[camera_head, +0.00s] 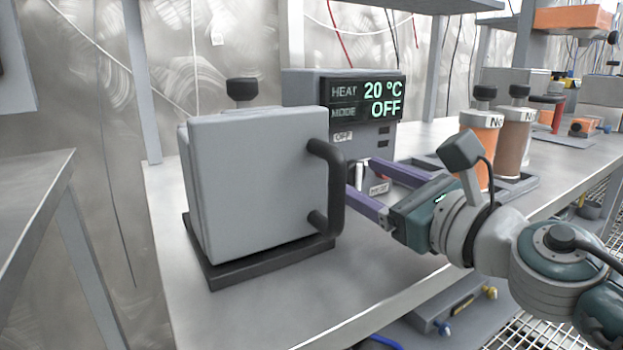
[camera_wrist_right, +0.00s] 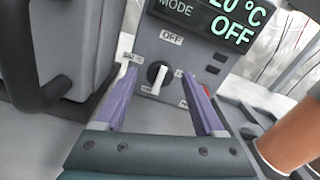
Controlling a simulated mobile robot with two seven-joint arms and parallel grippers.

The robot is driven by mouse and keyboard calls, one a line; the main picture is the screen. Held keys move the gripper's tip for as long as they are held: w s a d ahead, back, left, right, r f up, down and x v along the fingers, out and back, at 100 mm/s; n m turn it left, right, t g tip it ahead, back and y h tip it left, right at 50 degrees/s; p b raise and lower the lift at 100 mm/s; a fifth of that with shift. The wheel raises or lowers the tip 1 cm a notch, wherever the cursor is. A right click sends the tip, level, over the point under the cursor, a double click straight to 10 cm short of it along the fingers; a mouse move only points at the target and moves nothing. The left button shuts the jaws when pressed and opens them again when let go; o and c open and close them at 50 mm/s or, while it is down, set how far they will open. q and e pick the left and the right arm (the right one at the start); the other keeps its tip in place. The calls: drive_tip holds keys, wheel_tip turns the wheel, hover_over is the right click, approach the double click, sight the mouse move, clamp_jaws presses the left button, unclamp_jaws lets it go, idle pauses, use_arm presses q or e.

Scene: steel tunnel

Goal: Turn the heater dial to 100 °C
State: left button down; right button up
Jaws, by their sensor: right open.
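The heater (camera_head: 293,88) is a grey box at the back of the bench. Its display (camera_head: 367,100) reads HEAT 20 °C and MODE OFF. In the right wrist view the dial (camera_wrist_right: 157,75) is a small black and white knob on the front panel, below an OFF label (camera_wrist_right: 171,37), with other labels around it. My right gripper (camera_head: 362,176) is open in front of the panel. In the right wrist view its purple fingers (camera_wrist_right: 160,76) stand either side of the dial, apart from it; the depth gap is unclear. In the head view the dial is mostly hidden. My left gripper is not in view.
A grey block with a black handle (camera_head: 335,190) stands on a dark base left of my right gripper, close to its fingers. Orange and brown capped canisters (camera_head: 482,135) stand in a tray to the right. The bench front (camera_head: 330,312) is clear.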

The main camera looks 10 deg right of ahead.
drive_tip(key=shift+w+a, duration=0.1)
drive_tip(key=shift+w, duration=0.15)
clamp_jaws()
idle(0.5)
